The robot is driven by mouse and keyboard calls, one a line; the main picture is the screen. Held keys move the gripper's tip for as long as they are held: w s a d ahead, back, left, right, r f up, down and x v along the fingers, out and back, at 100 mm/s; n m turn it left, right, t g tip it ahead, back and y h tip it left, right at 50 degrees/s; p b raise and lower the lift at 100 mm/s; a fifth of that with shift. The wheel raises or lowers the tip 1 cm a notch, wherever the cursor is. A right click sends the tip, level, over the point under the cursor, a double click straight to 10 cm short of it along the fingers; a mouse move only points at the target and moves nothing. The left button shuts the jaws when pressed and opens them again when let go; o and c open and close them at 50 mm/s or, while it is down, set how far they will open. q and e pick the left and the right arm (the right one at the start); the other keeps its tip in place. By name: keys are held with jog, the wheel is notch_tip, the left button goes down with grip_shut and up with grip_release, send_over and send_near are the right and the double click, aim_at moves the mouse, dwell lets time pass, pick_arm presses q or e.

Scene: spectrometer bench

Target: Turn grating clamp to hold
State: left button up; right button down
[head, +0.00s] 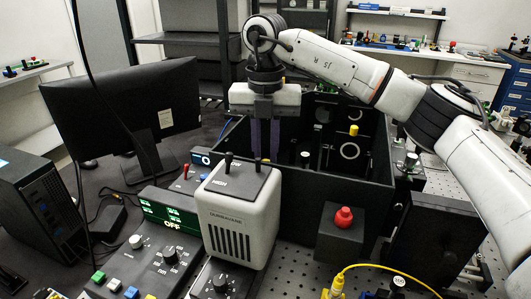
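My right gripper (265,158) comes in on the arm from the right. It points down at the near left part of the open black enclosure (330,185), just behind the grey lamp housing. Its two dark purplish fingers stand apart with a gap between them, and I see nothing held. The lamp housing may hide the very tips. Inside the enclosure are dark mounts, a ring-shaped mount (349,150), a yellow knob (354,130) and a white-topped knob (305,155), all right of the gripper. I cannot tell which part is the grating clamp. My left gripper is not in view.
The grey lamp housing (236,218) with a black lever stands close in front of the gripper. A control panel (165,262) reads OFF. A red button box (342,230), a black panel (435,240) and a yellow cable (385,267) are at right. A monitor (125,105) stands left.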

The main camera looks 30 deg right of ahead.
jog(key=c, duration=1.7)
grip_release()
jog(key=shift+o, duration=0.2)
jog(key=shift+r, duration=0.1)
notch_tip(320, 180, up, 10)
jog(key=shift+r, duration=0.1)
